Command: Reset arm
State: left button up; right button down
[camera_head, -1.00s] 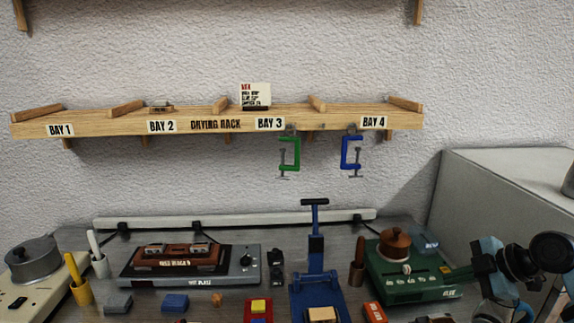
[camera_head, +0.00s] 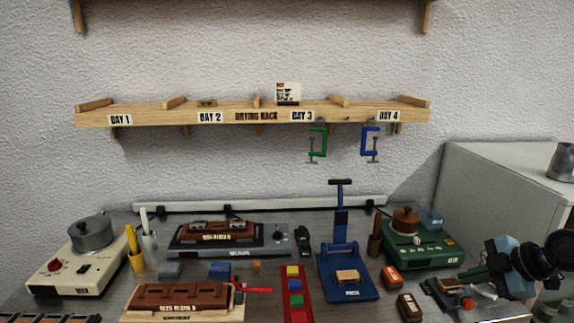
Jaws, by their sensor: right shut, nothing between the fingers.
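My right gripper (camera_head: 468,274) is at the lower right, its arm entering from the right edge. Its fingers are shut and empty, pointing left just in front of the green glue unit (camera_head: 428,256). From this view I cannot tell how high it is above the bench or whether it touches the dark item below it. My left gripper and left arm are not in this view.
The bench holds a blue press (camera_head: 346,287), a hot plate (camera_head: 272,240), a brown block (camera_head: 180,298), a cooker with a grey pot (camera_head: 92,235) and a red tray (camera_head: 296,300). A grey cabinet (camera_head: 500,190) stands right. The drying rack (camera_head: 256,115) hangs behind.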

jog(key=s+d+f+m+h, duration=0.2)
jog(key=d+f+m, duration=0.1)
jog(key=f, duration=0.7)
jog(key=s+d+f+m+h, duration=0.1)
jog(key=s+f+m+h, duration=0.3)
jog(key=s+f, duration=1.7)
jog(key=s+a+f+y, duration=0.2)
jog(key=s+a, duration=0.1)
jog(key=s, duration=0.9)
jog(key=s+a+f+m+t, duration=0.1)
jog(key=a+m, duration=0.8)
jog(key=a, duration=1)
jog(key=shift+s+f+t+p, duration=0.25)
jog(key=shift+t+p, duration=0.1)
jog(key=shift+t, duration=0.25)
